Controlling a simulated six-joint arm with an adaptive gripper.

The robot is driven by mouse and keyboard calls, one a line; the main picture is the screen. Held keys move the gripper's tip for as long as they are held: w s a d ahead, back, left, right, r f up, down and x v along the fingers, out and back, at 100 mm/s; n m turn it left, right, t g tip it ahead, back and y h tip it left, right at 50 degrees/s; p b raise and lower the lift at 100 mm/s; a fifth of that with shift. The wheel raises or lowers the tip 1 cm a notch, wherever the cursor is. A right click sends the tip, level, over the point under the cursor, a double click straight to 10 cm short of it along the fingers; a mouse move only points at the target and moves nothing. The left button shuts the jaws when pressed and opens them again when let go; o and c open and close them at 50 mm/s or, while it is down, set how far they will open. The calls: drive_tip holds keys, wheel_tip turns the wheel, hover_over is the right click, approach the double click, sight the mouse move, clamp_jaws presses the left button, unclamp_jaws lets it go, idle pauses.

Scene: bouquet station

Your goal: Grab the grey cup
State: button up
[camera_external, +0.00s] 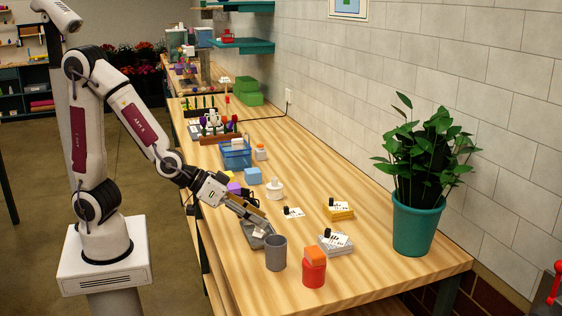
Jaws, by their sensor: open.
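The grey cup (276,255) stands upright on the wooden table, near its front end. My gripper (262,231) is just behind and to the left of the cup, low over the table and pointing down toward it. The gripper is open. A grey item (250,236) lies under and beside the fingers, partly hidden by them. I cannot tell whether a fingertip touches the cup's rim.
A red jar with an orange lid (314,272) stands close to the cup's right. Card stacks (336,243) and a potted plant (418,220) are farther right. A blue basket (236,155) and small blocks are behind. The wooden table (385,285) is clear at front right.

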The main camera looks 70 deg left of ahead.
sight(267, 241)
drive_tip(key=shift+w+d+f+t+y, duration=0.15)
drive_tip(key=shift+w+d+f+t, duration=0.15)
drive_tip(key=shift+d+f, duration=0.35)
drive_tip(key=shift+w+d+f+t+y, duration=0.2)
drive_tip(key=shift+d+f+t, duration=0.25)
drive_tip(key=shift+d+f, duration=0.25)
drive_tip(key=shift+w+d+f+t+y, duration=0.2)
drive_tip(key=shift+d+f+t, duration=0.25)
drive_tip(key=shift+f, duration=0.3)
drive_tip(key=shift+w+d+f+m, duration=0.1)
drive_tip(key=shift+f+m, duration=0.5)
drive_tip(key=shift+f, duration=0.2)
drive_tip(key=shift+x, duration=1.3)
drive_tip(key=shift+x, duration=2.45)
clamp_jaws()
